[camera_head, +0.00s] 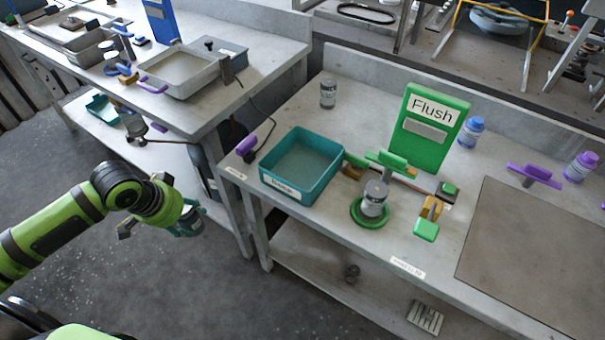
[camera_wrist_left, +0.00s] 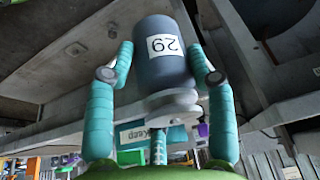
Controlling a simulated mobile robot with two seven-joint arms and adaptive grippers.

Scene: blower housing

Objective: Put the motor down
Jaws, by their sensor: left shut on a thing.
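My left gripper (camera_head: 192,216) hangs out over the floor gap, left of the near workbench and in front of the far one. It is shut on the motor, a grey cylinder (camera_head: 187,213), partly hidden by the fingers in the head view. In the left wrist view the motor (camera_wrist_left: 168,80) stands between the teal fingers. It has a white label with a number and a stepped, lighter end toward the palm. The motor touches no bench in the head view. My right gripper is not in view.
The near bench (camera_head: 320,232) holds a teal tray (camera_head: 267,181), a green dish (camera_head: 357,218) with a grey canister (camera_head: 374,203), a green Flush board (camera_head: 432,157), a jar (camera_head: 328,95) and a brown mat (camera_head: 540,250). Bare bench shows behind the teal tray. A lower shelf (camera_head: 330,285) runs beneath.

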